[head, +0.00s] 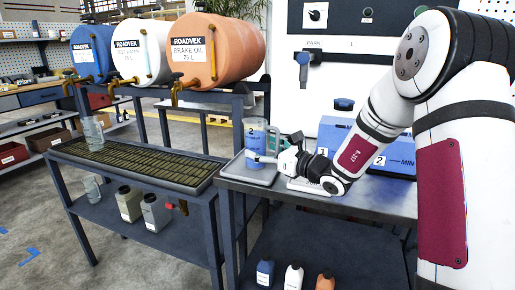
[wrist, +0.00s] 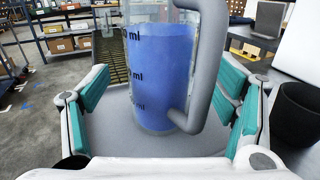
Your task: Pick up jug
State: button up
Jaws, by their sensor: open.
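The jug (head: 256,143) is a clear measuring jug with blue liquid, upright on a grey tray (head: 262,180) on the right-hand bench. In the wrist view the jug (wrist: 158,85) stands between the teal finger pads, with its grey handle (wrist: 205,65) on the right side. My gripper (head: 272,158) is beside the jug at the bench. In the wrist view my gripper (wrist: 163,100) is open, with visible gaps between the pads and the jug. Part of the jug is hidden by the gripper in the head view.
A blue container (head: 335,137) stands behind my arm. A dark cup (wrist: 297,112) is at the right in the wrist view. Blue, white and orange drums (head: 223,50) with taps sit above a slatted rack (head: 130,162). Another clear vessel (head: 93,133) stands on the rack.

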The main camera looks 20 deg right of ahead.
aim_at(263, 148)
jog(key=shift+x, duration=1.55)
jog(key=shift+c, duration=0.3)
jog(key=shift+s, duration=0.1)
jog(key=c, duration=1.3)
jog(key=shift+o, duration=0.2)
jog(key=shift+r, duration=0.1)
